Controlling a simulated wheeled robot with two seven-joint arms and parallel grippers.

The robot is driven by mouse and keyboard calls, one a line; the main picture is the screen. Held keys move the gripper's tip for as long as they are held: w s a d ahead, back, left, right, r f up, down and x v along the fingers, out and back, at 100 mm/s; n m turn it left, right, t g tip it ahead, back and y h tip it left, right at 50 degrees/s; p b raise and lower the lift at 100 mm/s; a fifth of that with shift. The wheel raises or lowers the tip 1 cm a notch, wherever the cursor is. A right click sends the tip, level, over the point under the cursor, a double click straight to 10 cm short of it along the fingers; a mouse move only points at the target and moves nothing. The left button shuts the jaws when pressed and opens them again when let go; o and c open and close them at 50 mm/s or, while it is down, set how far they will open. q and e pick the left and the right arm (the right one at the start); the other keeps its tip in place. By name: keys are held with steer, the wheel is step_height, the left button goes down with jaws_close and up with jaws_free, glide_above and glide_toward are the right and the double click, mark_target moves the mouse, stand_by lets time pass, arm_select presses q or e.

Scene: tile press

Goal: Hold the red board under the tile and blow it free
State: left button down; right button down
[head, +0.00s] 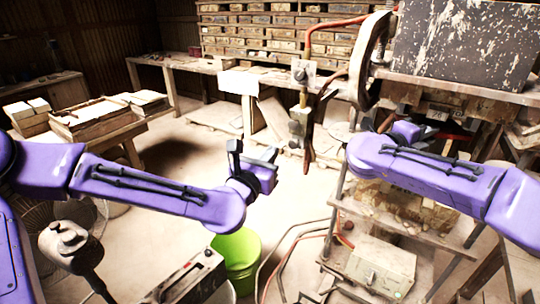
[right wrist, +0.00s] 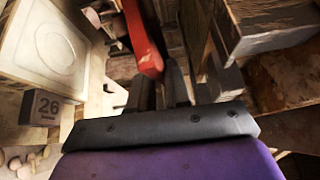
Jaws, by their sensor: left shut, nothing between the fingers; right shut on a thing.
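The red board (right wrist: 143,38) is held by one end between the fingers of my right gripper (right wrist: 172,85) in the right wrist view and reaches away from them. A pale square slab with a raised round face (right wrist: 55,48), seemingly the tile, is to the left of the board, apart from it. In the head view, my right arm hides its own gripper below the press (head: 462,50). My left gripper (head: 236,148) is shut and empty in mid-air, left of the press. A hanging tool on a red hose (head: 299,125), perhaps the blower, is right of it.
A small "26" block (right wrist: 42,107) is below the slab. A workbench (head: 215,68) runs along the back. A lime green bucket (head: 237,252) and a pale box (head: 381,266) stand low in front. Open floor lies between the left table (head: 125,132) and the press.

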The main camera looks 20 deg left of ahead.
steer(key=shift+s+f+m+b, duration=0.3)
steer(key=shift+f+m+b, duration=0.35)
steer(key=shift+b, duration=1)
